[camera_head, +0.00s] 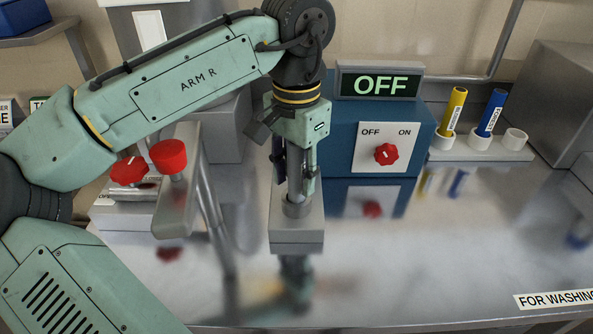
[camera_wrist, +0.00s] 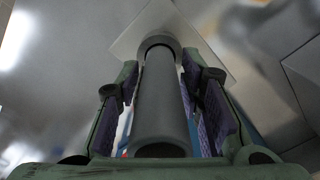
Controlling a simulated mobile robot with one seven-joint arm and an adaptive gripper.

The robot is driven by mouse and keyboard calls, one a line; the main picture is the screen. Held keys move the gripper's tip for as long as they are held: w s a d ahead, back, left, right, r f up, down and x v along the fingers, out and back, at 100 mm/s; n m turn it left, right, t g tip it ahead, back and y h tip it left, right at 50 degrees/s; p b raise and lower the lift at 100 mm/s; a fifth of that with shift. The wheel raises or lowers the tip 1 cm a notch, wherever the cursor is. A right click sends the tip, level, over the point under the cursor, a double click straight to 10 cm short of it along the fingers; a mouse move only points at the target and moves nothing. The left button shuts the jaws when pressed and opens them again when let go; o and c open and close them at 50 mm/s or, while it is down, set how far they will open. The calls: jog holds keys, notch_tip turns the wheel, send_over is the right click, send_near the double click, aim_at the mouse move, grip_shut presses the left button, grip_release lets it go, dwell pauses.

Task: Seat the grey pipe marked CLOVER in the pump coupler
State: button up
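The grey pipe (camera_wrist: 160,100) stands upright between the fingers of my gripper (camera_head: 296,185). Its lower end is inside the round collar of the pump coupler (camera_head: 297,235), a grey block on the bench. In the wrist view the collar (camera_wrist: 160,41) rings the pipe's far end. The two purple-padded fingers of my gripper (camera_wrist: 165,100) flank the pipe, with thin slivers of background between pads and pipe, so it looks open around it. No CLOVER marking is visible on the pipe. How deep the pipe sits is hidden.
A blue box (camera_head: 340,125) with an OFF sign (camera_head: 380,85) and red knob (camera_head: 386,154) stands behind. At right, a rack (camera_head: 484,151) holds a yellow pipe (camera_head: 454,110) and a blue pipe (camera_head: 491,113). Red valve knobs (camera_head: 168,156) stand left. The front right bench is clear.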

jog(key=shift+o, duration=0.8)
notch_tip(320, 180, up, 12)
jog(key=shift+r, duration=0.2)
